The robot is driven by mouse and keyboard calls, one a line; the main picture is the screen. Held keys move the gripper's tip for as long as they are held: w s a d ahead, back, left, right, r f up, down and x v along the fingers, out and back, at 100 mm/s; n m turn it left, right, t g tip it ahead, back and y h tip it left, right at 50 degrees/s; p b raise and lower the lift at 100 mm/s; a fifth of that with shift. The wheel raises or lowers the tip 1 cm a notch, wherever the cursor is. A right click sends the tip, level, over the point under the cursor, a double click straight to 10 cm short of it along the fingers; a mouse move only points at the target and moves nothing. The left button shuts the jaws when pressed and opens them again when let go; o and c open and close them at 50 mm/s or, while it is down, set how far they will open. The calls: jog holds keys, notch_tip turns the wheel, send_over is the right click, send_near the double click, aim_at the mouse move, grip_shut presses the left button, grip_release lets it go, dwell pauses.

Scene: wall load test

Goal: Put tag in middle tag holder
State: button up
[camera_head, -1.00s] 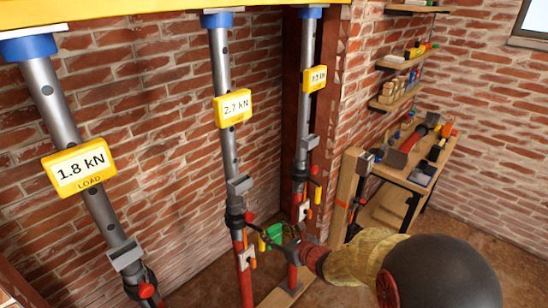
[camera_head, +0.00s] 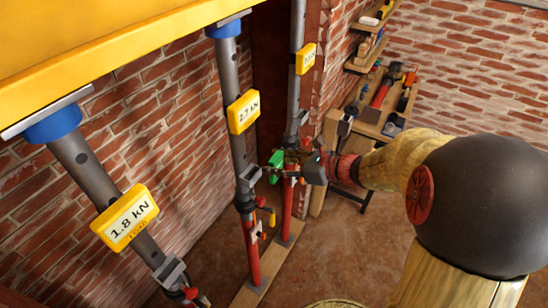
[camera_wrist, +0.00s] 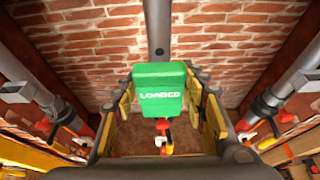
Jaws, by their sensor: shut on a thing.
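The green tag (camera_wrist: 160,78), marked "LOADED", is upright between the fingers of my gripper (camera_wrist: 163,105) in the wrist view. My gripper is shut on it. In the head view the tag (camera_head: 276,160) is just right of the middle prop (camera_head: 228,72), near a grey holder-like bracket (camera_head: 248,178) on that prop. A gap between tag and bracket is hard to judge. In the wrist view the middle prop (camera_wrist: 157,30) rises straight behind the tag, which hides the prop's bracket area.
The left prop (camera_head: 85,165) reads 1.8 kN, the middle display (camera_head: 243,112) 2.7 kN. The far prop (camera_head: 298,25) stands behind my gripper. A brick wall (camera_head: 130,100) lies behind the props. A workbench (camera_head: 375,125) with tools is at the back right.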

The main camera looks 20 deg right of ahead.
jog(key=b, duration=0.2)
send_over(245, 162)
jog(key=s+d, duration=0.2)
jog(key=shift+w+a+f, duration=0.15)
jog(key=shift+a+f, duration=0.1)
dwell(0.3)
jog(key=shift+d, duration=0.1)
dwell(0.4)
jog(key=shift+f+b, duration=0.85)
jog(key=shift+f, duration=0.15)
dwell(1.2)
jog(key=shift+f+b, duration=0.35)
jog(key=shift+f+b, duration=0.85)
jog(key=shift+f, duration=0.1)
dwell(0.4)
jog(key=o, duration=1.2)
jog(key=shift+o, duration=1)
